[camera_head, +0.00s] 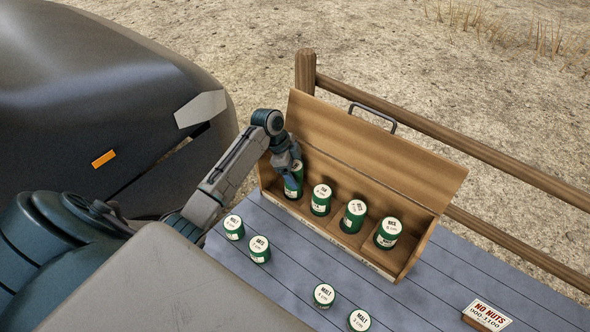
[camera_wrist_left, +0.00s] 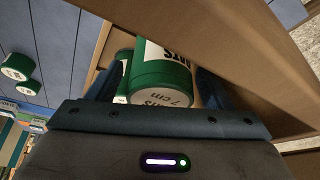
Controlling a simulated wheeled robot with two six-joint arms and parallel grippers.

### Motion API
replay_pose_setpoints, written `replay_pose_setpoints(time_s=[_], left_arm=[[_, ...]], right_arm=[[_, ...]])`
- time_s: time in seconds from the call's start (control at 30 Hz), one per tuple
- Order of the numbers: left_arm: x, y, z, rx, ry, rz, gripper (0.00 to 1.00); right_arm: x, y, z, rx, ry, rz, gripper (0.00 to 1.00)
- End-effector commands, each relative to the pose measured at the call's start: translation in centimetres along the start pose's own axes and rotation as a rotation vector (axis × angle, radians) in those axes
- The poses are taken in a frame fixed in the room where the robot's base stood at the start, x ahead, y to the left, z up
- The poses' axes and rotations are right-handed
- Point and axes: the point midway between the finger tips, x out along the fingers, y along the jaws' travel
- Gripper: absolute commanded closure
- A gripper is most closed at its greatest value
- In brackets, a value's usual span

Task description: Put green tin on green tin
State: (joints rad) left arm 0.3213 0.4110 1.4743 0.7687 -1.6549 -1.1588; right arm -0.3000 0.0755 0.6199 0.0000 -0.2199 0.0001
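My left gripper (camera_head: 291,182) is at the left end of the open wooden box (camera_head: 385,155). Its fingers flank a green tin (camera_wrist_left: 162,75) with a white label reading "OATS" and a lid marked 7 cm; they appear closed on it. Part of another green tin (camera_wrist_left: 122,60) shows just beside it. In the head view, green shows above and below the fingers, so I cannot tell whether one tin rests on another. Further right in the box stand green tins: one (camera_head: 321,202), another (camera_head: 354,218) and a third (camera_head: 388,234). My right gripper is not in view.
Loose green tins stand on the blue-grey planks (camera_head: 420,305): two at left (camera_head: 234,229) (camera_head: 260,251), and two marked MALT (camera_head: 324,297) (camera_head: 359,321) at the front. A "NO NUTS" sign (camera_head: 487,316) lies at right. A wooden rail (camera_head: 500,168) runs behind the box.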

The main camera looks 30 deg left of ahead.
Motion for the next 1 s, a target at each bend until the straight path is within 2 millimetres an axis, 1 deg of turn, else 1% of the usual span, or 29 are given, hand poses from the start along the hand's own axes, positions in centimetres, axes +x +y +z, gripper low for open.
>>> replay_pose_setpoints(time_s=[0.17, 0.27, 0.37, 0.5, 0.7, 0.83, 1.0], left_arm=[[-0.3, 0.0, -0.1, 0.0, 0.0, 0.0, 0.26], [-1.2, -0.1, 0.0, 0.002, -0.001, -0.003, 0.26], [-2.9, -0.1, 0.1, 0.003, -0.003, -0.005, 0.26], [-6.0, -0.2, 0.1, 0.003, -0.003, -0.006, 0.26], [-9.9, -0.1, 0.0, 0.002, -0.002, -0.004, 0.26], [-11.5, -0.1, 0.0, 0.0, -0.001, -0.001, 0.26], [-12.3, 0.0, -0.1, 0.0, 0.001, 0.0, 0.26]], right_arm=[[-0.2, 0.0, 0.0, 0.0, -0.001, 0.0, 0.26], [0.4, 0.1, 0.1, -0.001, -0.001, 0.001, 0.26], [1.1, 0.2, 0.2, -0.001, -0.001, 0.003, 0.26], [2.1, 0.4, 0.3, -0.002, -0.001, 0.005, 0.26], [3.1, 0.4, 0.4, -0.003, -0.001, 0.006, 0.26], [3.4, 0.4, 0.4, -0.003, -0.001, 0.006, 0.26], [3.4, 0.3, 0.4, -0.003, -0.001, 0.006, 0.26]])
